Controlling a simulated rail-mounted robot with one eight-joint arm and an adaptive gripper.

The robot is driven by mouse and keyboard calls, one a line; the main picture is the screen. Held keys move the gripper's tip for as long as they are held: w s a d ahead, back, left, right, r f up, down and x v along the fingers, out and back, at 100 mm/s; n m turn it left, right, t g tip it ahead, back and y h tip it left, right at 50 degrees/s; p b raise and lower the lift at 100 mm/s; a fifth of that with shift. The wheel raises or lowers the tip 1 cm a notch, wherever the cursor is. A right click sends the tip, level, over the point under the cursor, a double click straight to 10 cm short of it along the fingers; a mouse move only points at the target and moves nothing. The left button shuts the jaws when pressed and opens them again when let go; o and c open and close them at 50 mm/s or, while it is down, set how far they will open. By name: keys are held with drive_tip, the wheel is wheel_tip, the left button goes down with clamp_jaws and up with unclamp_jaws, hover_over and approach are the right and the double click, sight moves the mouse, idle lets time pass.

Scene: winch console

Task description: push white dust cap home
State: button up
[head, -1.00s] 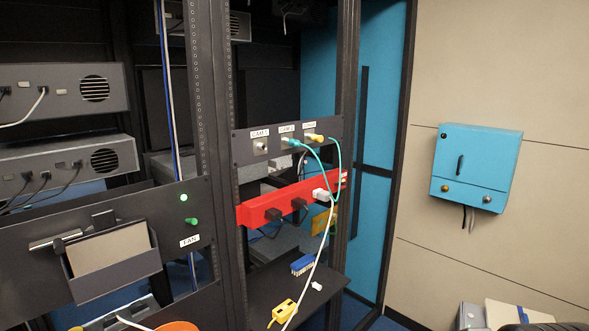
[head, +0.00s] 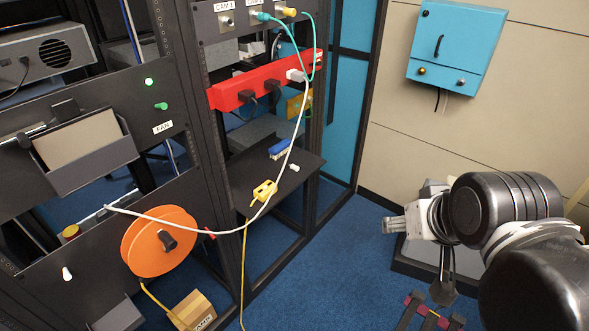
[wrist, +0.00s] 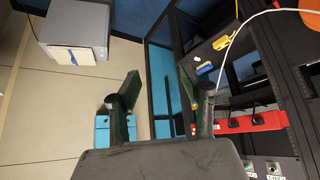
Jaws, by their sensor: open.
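Two small white pieces could be the dust cap, and I cannot tell which. One white piece (head: 67,273) sticks out from the lower left dark panel (head: 50,245) in the head view. A white block (head: 294,167) lies on the rack shelf (head: 265,190) beside a blue brush; it also shows in the wrist view (wrist: 196,58). My gripper (wrist: 159,82) is open and empty in the wrist view, its two dark fingers apart. In the head view my arm is at the right, away from the rack, and the fingertips are not clear there.
An orange reel (head: 150,250) is on the lower panel. A white cable (head: 292,140) hangs in front of the shelf by a yellow connector (head: 264,190). A red power strip (head: 265,83) crosses the rack. A cardboard box (head: 192,312) stands on the floor.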

drive_tip(key=shift+w, duration=0.1)
drive_tip(key=w+a+r+n+g+y+b, duration=0.1)
drive_tip(key=w+r+b, duration=0.1)
drive_tip(key=w, duration=0.6)
drive_tip(key=w+a+r+n+b, duration=0.2)
drive_tip(key=w, duration=0.5)
drive_tip(key=n+g+y+b, duration=0.2)
drive_tip(key=n+g+b, duration=0.1)
drive_tip(key=n+b, duration=0.45)
hover_over(296, 167)
drive_tip(key=s+d, duration=0.3)
drive_tip(key=d, duration=0.1)
wheel_tip(296, 167, down, 27)
drive_tip(key=shift+y, duration=0.3)
drive_tip(key=b+x, duration=0.3)
drive_tip(key=x, duration=0.9)
drive_tip(key=shift+a+f, duration=0.1)
drive_tip(key=shift+f, duration=0.15)
drive_tip(key=shift+c, duration=0.3)
